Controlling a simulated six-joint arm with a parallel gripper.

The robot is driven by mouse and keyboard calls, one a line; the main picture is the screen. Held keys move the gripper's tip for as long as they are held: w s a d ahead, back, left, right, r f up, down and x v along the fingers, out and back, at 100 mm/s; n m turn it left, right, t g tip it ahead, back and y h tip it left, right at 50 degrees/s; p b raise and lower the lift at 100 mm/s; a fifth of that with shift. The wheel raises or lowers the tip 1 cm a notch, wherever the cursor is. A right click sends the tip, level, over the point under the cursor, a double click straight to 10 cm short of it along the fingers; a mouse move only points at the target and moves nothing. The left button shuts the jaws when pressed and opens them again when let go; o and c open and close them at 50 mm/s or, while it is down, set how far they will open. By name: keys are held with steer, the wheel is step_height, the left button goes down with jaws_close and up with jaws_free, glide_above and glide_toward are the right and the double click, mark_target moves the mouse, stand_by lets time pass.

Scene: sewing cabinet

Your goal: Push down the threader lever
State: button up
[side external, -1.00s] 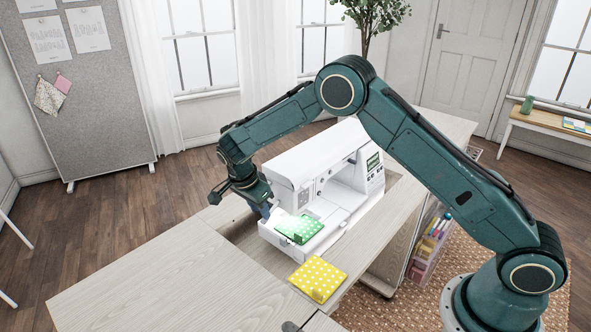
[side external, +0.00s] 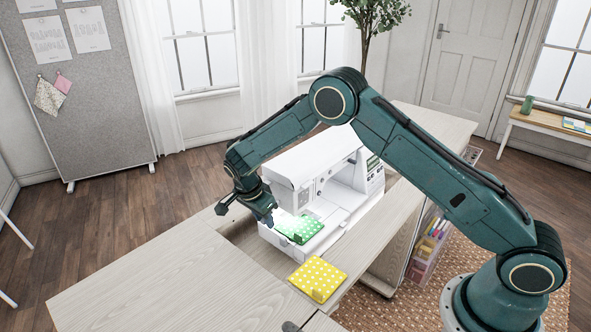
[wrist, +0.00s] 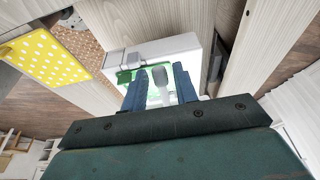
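The white sewing machine (side external: 303,160) sits in the cabinet opening, and its end is beside my gripper (side external: 270,218). Green dotted fabric (side external: 303,229) lies on its bed under a bright light. In the wrist view my gripper (wrist: 158,78) has its two blue fingers apart over the machine's lit end (wrist: 185,47). A grey rounded part (wrist: 160,77) shows between the fingers; I cannot tell if it is the threader lever, or whether the fingers touch it. Green fabric (wrist: 124,76) also shows beside the left finger. The lever is not distinguishable in the side view.
A yellow dotted fabric piece (side external: 318,279) lies on the wooden cabinet top (side external: 170,280) in front of the machine. It also shows in the wrist view (wrist: 50,58). The cabinet top left of the machine is clear. A clear bin of supplies (side external: 428,250) is below.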

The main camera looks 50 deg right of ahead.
steer(key=c, duration=0.6)
steer(key=shift+a+r, duration=0.15)
steer(key=shift+r, duration=0.15)
steer(key=shift+a+r, duration=0.15)
steer(key=shift+r, duration=0.3)
steer(key=shift+a+r, duration=0.15)
steer(key=shift+r, duration=0.05)
